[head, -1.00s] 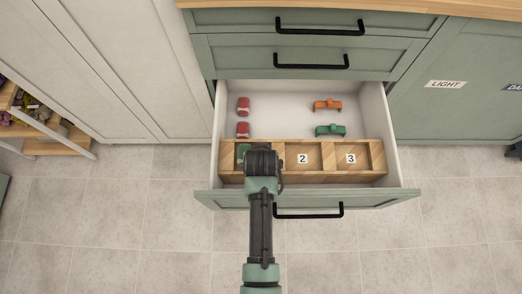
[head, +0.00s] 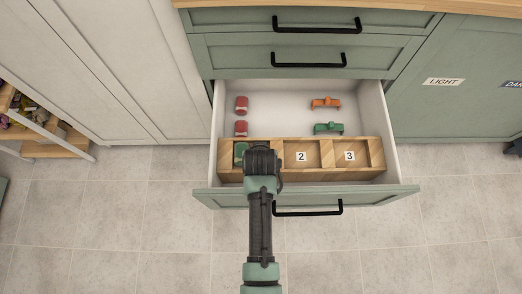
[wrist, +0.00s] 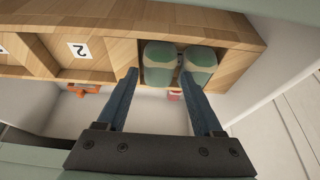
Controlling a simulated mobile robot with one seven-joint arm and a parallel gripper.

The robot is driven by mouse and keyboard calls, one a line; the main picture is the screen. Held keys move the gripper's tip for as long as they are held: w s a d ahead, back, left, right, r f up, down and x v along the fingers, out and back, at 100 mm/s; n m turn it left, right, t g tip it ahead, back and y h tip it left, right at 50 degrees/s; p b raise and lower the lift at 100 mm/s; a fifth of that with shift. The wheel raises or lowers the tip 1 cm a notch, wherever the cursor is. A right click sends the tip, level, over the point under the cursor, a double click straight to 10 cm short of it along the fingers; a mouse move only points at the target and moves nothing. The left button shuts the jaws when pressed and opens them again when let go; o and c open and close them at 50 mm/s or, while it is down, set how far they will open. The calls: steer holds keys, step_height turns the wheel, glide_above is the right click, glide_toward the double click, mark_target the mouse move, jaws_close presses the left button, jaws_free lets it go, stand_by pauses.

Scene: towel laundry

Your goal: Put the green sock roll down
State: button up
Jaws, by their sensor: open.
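Two green sock rolls with tan bands lie side by side in the left end compartment of the wooden divider box. In the wrist view they are the left roll (wrist: 160,62) and the right roll (wrist: 198,66). In the head view one green roll (head: 240,151) shows beside my gripper (head: 262,158), which hides the rest of that compartment. In the wrist view my gripper (wrist: 159,76) is open, its fingertips either side of the left roll's near end. The right fingertip is by the gap between the rolls. I cannot tell whether the fingers touch either roll.
The wooden divider box (head: 314,176) sits at the front of the open drawer (head: 404,178); compartments 2 and 3 look empty. Behind it lie two red rolls (head: 241,105), an orange piece (head: 326,102) and a green piece (head: 328,127). The drawer's middle is clear.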

steer(key=shift+s+a+f, duration=0.3)
steer(key=shift+s+f, duration=0.15)
steer(key=shift+s, duration=0.1)
steer(key=shift+r+p, duration=0.3)
steer(key=shift+r, duration=0.05)
steer(key=w+r+p+v, duration=0.1)
steer(key=p+v, duration=0.3)
steer(key=v, duration=0.8)
steer(key=w+r+t, duration=0.4)
steer(key=w+r, duration=0.6)
steer(key=r, duration=0.3)
steer(key=w+r+t, duration=0.3)
steer(key=r+t, duration=0.1)
steer(key=r, duration=0.8)
steer(key=w+r+t, duration=0.4)
steer(key=r, duration=0.9)
steer(key=s+r+t, duration=0.3)
steer(key=s+r, duration=0.1)
steer(key=r, duration=0.6)
steer(key=s+r+t, duration=0.4)
steer(key=s+r, duration=0.1)
steer(key=r, duration=0.5)
steer(key=s+r+t, duration=0.3)
steer(key=s+r, duration=0.2)
steer(key=r, duration=0.6)
steer(key=shift+d+t, duration=0.25)
steer(key=shift+t, duration=0.05)
